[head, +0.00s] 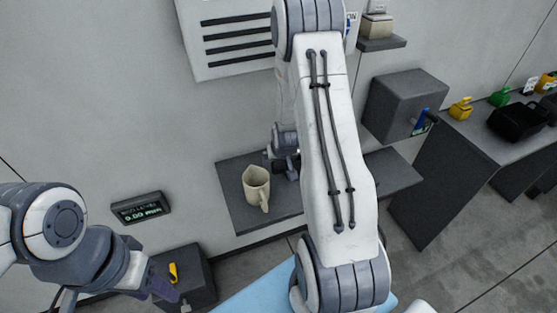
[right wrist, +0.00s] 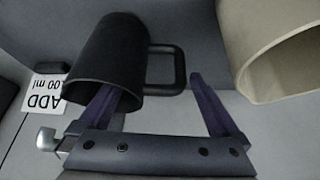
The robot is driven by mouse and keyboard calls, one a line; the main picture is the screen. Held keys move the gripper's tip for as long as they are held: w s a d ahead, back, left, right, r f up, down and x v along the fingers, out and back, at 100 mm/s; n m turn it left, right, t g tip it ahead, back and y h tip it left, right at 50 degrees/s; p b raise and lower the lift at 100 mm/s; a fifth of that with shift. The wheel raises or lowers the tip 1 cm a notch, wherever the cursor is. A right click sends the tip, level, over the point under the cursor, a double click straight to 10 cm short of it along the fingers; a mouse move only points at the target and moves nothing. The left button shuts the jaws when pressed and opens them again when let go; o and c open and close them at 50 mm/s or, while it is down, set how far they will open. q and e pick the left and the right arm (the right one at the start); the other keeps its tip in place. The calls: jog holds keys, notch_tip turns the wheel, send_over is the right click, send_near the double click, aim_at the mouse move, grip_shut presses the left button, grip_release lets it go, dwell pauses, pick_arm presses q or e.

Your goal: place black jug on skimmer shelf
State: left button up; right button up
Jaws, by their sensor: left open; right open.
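The black jug (right wrist: 105,55) shows in the right wrist view, its mouth facing the camera and its handle (right wrist: 181,70) to the right. My right gripper (right wrist: 155,88) is open. Its left finger overlaps the jug's mouth and its right finger is beyond the handle, so the handle lies between them; I cannot tell whether either touches. In the head view my right arm hides the black jug. A dark grey wall shelf (head: 238,210) holds a beige jug; I cannot tell whether it is the skimmer shelf. My left gripper (head: 166,291) is open and empty, low at the left.
The beige jug (head: 256,187) stands near my right gripper and shows in the right wrist view (right wrist: 275,45). A small display (head: 141,208) is on the wall. A dark block (head: 195,272) carries a yellow item. A grey box (head: 403,103) and a counter (head: 462,150) stand at right.

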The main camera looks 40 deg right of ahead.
jog(key=v, duration=1.2)
jog(key=s+a+r+n+g+y, duration=0.1)
jog(key=s+a+r+n+y, duration=0.15)
jog(key=a, duration=0.85)
jog(key=s+a+r+n+g+y, duration=0.1)
jog(key=s+a+r+n, duration=0.25)
jog(key=a, duration=0.65)
jog(key=s+a+r+n+g, duration=0.1)
jog(key=s+a+n, duration=0.2)
jog(key=s+a, duration=0.3)
jog(key=shift+s+a+g, duration=0.2)
jog(key=shift+s+g, duration=0.1)
jog(key=shift+s, duration=0.2)
jog(key=s, duration=0.2)
jog(key=s+a+r+n+g, duration=0.1)
jog(key=s, duration=0.2)
jog(key=s+a+n, duration=0.1)
jog(key=s, duration=0.1)
jog(key=shift+s+a+r, duration=0.2)
jog(key=shift+r, duration=0.15)
jog(key=shift+c, duration=1.2)
jog(key=shift+s+n+g, duration=0.3)
jog(key=shift+s+n, duration=0.05)
jog(key=shift+n, duration=0.05)
jog(key=c, duration=0.5)
